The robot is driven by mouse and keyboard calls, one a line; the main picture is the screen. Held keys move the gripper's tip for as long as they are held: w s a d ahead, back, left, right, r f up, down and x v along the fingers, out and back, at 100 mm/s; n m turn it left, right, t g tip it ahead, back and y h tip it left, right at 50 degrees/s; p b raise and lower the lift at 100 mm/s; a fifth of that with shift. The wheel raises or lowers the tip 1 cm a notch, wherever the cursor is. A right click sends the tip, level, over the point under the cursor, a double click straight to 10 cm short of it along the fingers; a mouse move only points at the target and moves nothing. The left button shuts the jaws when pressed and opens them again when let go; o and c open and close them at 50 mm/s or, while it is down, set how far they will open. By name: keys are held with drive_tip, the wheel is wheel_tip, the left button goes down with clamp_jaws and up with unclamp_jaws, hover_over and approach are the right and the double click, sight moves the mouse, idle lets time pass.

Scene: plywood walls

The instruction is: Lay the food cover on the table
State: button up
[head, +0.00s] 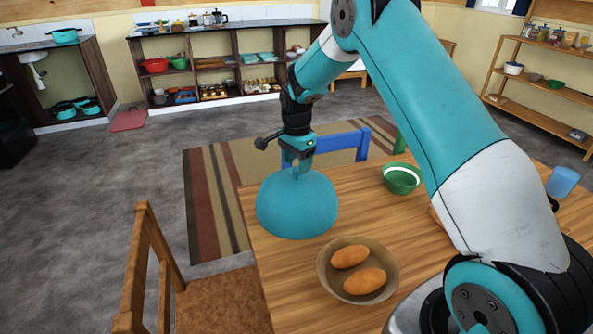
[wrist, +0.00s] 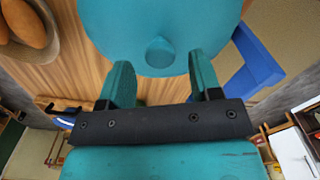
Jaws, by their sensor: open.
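The food cover (head: 297,207) is a teal dome at the far left corner of the wooden table (head: 352,203). It looks upright, dome side up, and seems to rest on or very near the tabletop. In the wrist view the cover (wrist: 125,28) fills the top middle, with its small round knob (wrist: 161,52) showing. My gripper (head: 297,170) is right above the cover's top. In the wrist view my gripper (wrist: 160,78) has its two fingers spread apart, with the knob between and just beyond them. The head view does not show whether the fingers touch the cover.
A brown bowl (head: 327,283) with two orange-brown loaves stands in front of the cover. A green bowl (head: 402,178) is to the right, and a blue cup (head: 562,181) at the far right. A wooden chair (head: 148,262) is at left, a blue chair (head: 340,142) behind.

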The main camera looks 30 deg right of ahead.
wheel_tip(320, 180, up, 9)
drive_tip(key=b, duration=0.1)
drive_tip(key=s+a+r+n, duration=0.6)
drive_tip(key=s+a, duration=0.1)
drive_tip(key=a, duration=0.1)
drive_tip(key=s+a+r+n+y, duration=0.1)
drive_tip(key=s+a+n, duration=0.3)
drive_tip(key=s, duration=0.5)
drive_tip(key=s+a+r+n+y, duration=0.1)
drive_tip(key=s+a+n, duration=0.3)
drive_tip(key=s+n, duration=0.3)
drive_tip(key=s+a+n+y, duration=0.2)
drive_tip(key=s+a+n, duration=0.2)
drive_tip(key=s, duration=0.8)
drive_tip(key=shift+s+r+n, duration=0.3)
drive_tip(key=shift+r+n, duration=0.1)
drive_tip(key=shift+n, duration=0.6)
